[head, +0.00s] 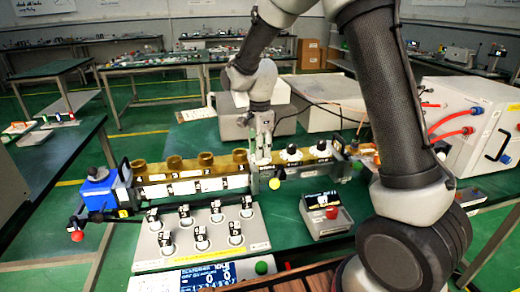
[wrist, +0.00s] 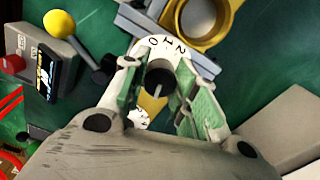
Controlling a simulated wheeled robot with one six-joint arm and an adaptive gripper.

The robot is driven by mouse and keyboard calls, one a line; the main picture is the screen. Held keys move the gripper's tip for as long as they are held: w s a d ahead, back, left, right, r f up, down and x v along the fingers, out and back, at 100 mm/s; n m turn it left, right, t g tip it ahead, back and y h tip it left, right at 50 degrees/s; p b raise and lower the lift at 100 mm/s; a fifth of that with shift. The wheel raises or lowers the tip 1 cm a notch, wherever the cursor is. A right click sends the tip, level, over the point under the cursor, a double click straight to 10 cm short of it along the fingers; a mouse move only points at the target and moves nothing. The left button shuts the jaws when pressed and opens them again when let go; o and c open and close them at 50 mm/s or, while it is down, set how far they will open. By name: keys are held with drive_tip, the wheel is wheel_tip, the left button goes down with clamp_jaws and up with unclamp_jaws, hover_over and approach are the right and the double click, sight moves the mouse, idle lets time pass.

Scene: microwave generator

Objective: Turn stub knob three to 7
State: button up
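In the wrist view a black stub knob (wrist: 160,73) with a pale pointer line stands on a white numbered dial (wrist: 147,45). The digits 0, 1 and 2 show along the dial's upper edge; much of the rest is hidden by my fingers. My gripper (wrist: 160,80) has one green-padded finger on each side of this knob, seemingly with small gaps. In the head view my gripper (head: 261,155) is lowered over the waveguide bench, left of two other black knobs on white dials, a nearer one (head: 291,151) and a farther one (head: 322,147). Their numbers are unreadable here.
Brown ring-shaped parts (head: 205,160) line the bench to the left. A white cabinet (head: 470,125) is at right.

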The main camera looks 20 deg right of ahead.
drive_tip(key=shift+o, duration=0.7)
wheel_tip(320, 180, up, 12)
